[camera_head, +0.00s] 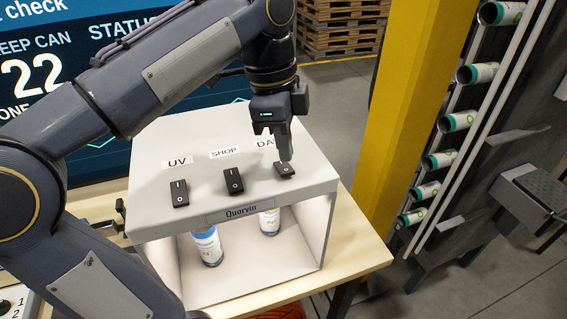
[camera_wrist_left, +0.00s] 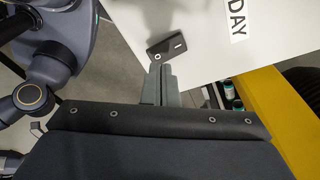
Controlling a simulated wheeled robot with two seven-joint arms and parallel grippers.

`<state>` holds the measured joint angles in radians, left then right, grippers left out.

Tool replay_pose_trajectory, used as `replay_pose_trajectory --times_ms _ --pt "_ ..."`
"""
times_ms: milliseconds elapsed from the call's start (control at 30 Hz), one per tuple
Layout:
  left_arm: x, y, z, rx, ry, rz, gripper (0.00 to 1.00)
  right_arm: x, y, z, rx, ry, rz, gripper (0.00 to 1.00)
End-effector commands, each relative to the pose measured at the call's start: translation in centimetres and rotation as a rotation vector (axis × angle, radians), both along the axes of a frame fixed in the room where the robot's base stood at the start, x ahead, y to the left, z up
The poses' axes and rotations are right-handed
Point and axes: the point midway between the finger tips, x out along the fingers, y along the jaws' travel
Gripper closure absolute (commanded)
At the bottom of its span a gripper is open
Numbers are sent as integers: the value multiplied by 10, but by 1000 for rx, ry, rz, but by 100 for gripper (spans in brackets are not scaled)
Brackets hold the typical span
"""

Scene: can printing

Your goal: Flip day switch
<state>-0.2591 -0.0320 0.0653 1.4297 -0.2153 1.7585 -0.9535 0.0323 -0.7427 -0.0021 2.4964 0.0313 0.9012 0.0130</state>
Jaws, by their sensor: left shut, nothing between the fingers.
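The day switch (camera_head: 286,171) is a black rocker on the top right of the light grey box (camera_head: 230,195). Its label "DAY" is partly covered by my gripper in the head view and reads in full in the wrist view, where the switch (camera_wrist_left: 166,45) is near the top centre. In the wrist view the fingertips (camera_wrist_left: 160,68) are right beside the switch's end marked with a circle. I cannot tell whether they touch. My right gripper is not in view.
The UV switch (camera_head: 179,194) and the SHOP switch (camera_head: 233,182) are to the left on the same box. Two cans, one being a blue-topped can (camera_head: 207,246), stand inside the box. A yellow post (camera_head: 400,120) rises to the right, before a can rack.

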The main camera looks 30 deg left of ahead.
Motion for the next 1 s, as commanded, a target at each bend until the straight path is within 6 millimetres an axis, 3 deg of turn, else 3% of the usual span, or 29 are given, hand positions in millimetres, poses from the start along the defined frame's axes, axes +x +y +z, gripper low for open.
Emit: replay_pose_trajectory --times_ms 1000 --pt "0 0 -14 0 0 0 100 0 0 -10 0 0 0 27"
